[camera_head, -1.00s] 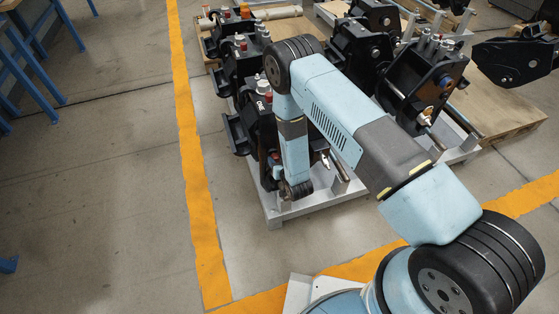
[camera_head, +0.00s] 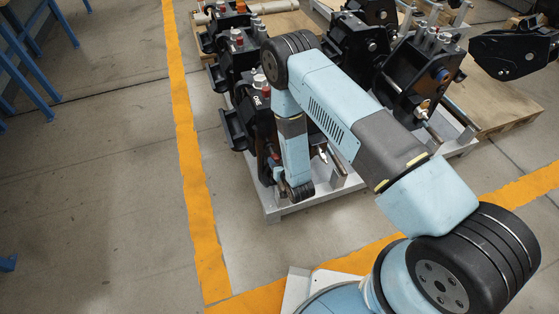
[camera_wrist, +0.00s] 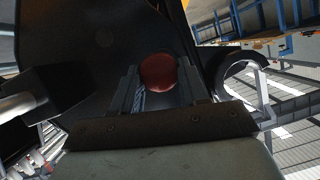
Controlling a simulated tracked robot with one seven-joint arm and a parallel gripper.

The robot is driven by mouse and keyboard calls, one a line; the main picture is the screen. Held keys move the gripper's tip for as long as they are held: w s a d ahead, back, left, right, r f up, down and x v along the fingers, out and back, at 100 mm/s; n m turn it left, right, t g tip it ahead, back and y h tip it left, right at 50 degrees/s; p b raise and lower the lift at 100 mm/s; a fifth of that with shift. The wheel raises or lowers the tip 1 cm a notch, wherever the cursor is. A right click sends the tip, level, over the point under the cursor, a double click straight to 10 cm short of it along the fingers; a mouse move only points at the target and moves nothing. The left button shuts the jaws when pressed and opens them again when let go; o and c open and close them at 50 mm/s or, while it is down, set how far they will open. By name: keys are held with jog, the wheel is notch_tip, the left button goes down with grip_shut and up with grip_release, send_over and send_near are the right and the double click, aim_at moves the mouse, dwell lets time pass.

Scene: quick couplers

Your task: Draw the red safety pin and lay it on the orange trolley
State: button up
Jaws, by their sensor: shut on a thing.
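In the wrist view the round red head of the safety pin (camera_wrist: 158,71) sits between the two fingers of my gripper (camera_wrist: 160,82), which is shut on it. The rest of the pin is hidden, so I cannot tell whether it is still in its hole. A large black coupler plate (camera_wrist: 85,50) lies right behind the fingers. I cannot make out an orange trolley for certain in either view.
Several more black couplers, such as one on the right (camera_head: 418,75), stand close around my arm. A wooden pallet (camera_head: 500,105) lies at the right. Blue bench legs (camera_head: 35,70) stand at the left. The floor left of the orange line (camera_head: 195,190) is mostly clear.

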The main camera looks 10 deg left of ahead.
jog(key=shift+s+d, duration=0.4)
jog(key=shift+s, duration=0.25)
jog(key=shift+s+d, duration=0.4)
jog(key=shift+s, duration=0.2)
jog(key=shift+s+d, duration=0.15)
jog(key=shift+s, duration=0.1)
jog(key=shift+s+d, duration=0.55)
jog(key=shift+s, duration=0.35)
jog(key=shift+s+d, duration=0.5)
jog(key=shift+s, duration=0.4)
jog(key=shift+w, duration=0.1)
